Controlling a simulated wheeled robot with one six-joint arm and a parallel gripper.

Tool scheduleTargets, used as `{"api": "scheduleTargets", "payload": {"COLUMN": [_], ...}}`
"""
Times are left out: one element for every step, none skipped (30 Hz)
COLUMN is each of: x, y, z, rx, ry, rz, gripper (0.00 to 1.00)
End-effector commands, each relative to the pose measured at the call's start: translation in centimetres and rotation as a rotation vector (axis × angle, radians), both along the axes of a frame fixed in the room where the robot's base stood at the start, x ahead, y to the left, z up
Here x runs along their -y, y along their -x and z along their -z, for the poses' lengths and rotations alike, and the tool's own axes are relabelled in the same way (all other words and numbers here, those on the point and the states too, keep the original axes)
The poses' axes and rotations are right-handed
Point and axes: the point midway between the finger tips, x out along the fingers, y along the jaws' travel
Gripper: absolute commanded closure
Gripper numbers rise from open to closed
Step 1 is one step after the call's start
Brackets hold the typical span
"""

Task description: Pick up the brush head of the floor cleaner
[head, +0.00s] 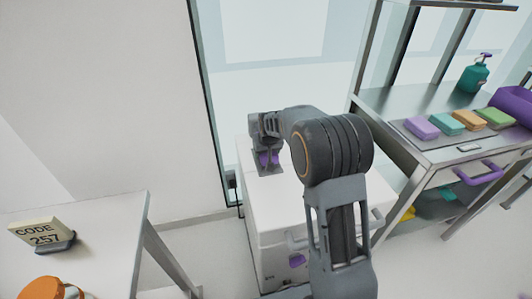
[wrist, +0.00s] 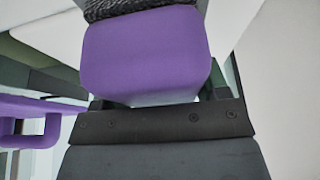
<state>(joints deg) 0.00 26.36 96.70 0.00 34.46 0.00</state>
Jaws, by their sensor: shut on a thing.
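My gripper (head: 267,166) is at the end of my bent arm, low over the white top of a box-like unit. It is shut on a purple block with dark bristles along one edge, the brush head (wrist: 145,55). In the wrist view the brush head fills the upper middle, just beyond the dark gripper bar, with its bristles at the top edge. In the head view only a little purple shows between the fingers. I cannot tell whether the brush head touches the white top. The rest of the floor cleaner is not clearly seen.
The white unit (head: 262,222) stands between a left table (head: 100,215) with a code sign (head: 42,234) and a metal shelf (head: 385,105) at right. The shelf holds coloured sponges (head: 447,122) and a teal pump bottle (head: 474,75). A glass panel is behind.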

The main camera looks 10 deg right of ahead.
Motion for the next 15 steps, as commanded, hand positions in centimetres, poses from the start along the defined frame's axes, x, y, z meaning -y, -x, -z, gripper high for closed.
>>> {"api": "scheduleTargets", "payload": {"x": [0.0,0.0,0.0,0.0,0.2,0.6,0.9,1.2,1.6,1.9,2.3,2.7,3.0,3.3,4.0], "y": [-0.1,-0.1,-0.1,-0.1,0.1,0.6,1.0,1.4,1.9,2.3,2.8,3.3,3.7,4.2,5.0], "z": [-0.8,-1.2,-1.9,-2.4,-2.9,-3.5,-4.1,-4.6,-5.5,-6.1,-6.7,-7.6,-8.2,-8.8,-9.0], "rx": [0.004,0.005,0.006,0.005,0.006,0.006,0.006,0.006,0.007,0.007,0.007,0.007,0.006,0.006,0.005], "ry": [0.0,0.0,0.0,0.0,0.001,0.0,0.0,-0.001,0.0,-0.001,0.0,0.001,0.001,-0.001,-0.001], "rz": [0.0,0.0,0.0,0.0,0.001,0.002,0.003,0.003,0.003,0.004,0.003,0.003,0.004,0.004,0.004], "gripper": [0.62,0.62,0.62,0.62,0.62,0.62,0.62,0.62,0.62,0.62,0.62,0.62,0.62,0.62,0.62]}}
